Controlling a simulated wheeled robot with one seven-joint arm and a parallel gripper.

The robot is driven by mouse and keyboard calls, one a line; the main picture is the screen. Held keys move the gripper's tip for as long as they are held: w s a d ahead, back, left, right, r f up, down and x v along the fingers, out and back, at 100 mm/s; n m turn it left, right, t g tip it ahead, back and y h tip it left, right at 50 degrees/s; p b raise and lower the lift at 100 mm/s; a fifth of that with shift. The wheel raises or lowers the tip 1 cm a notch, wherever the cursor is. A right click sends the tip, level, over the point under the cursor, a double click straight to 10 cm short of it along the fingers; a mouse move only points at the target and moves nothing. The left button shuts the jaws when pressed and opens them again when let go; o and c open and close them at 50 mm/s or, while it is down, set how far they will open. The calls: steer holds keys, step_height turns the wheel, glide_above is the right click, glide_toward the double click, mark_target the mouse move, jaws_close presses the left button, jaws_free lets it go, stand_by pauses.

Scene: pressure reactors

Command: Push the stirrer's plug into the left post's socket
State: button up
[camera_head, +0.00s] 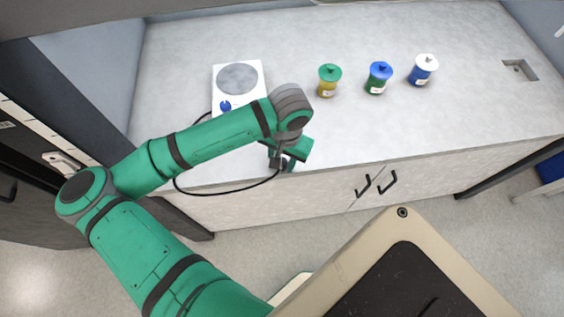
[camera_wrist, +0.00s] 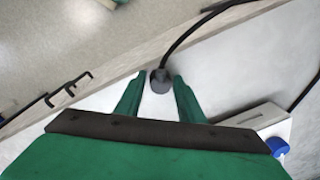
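The stirrer (camera_head: 255,97) is a white box with a round grey plate and a blue knob, near the left of the bench top. In the wrist view, part of the stirrer (camera_wrist: 262,118) shows at the right with its blue knob. My gripper (camera_head: 282,163) is at the bench's front edge. Its green fingers (camera_wrist: 159,86) are on either side of the dark plug (camera_wrist: 160,82), which appears held. The plug's black cable (camera_head: 226,193) loops down past the front edge and back to the stirrer. On the left post (camera_head: 25,118) there is a pale socket plate (camera_head: 63,162); its holes are too small to tell.
A recessed fitting (camera_head: 519,69) is at the right. Cabinet handles (camera_head: 376,183) stick out below. The right bench top is largely clear.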

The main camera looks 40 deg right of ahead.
mark_target(283, 162)
steer(key=c, duration=0.5)
steer(key=shift+c, duration=0.2)
steer(key=shift+r, duration=0.45)
step_height(283, 162, up, 3)
steer(key=shift+d+f, duration=0.1)
steer(key=shift+f, duration=0.1)
steer(key=s+d+r, duration=0.2)
steer(key=s+r, duration=0.7)
steer(key=s, duration=0.4)
steer(key=shift+s+d+r, duration=0.25)
steer(key=shift+s+d, duration=0.05)
steer(key=shift+s, duration=0.1)
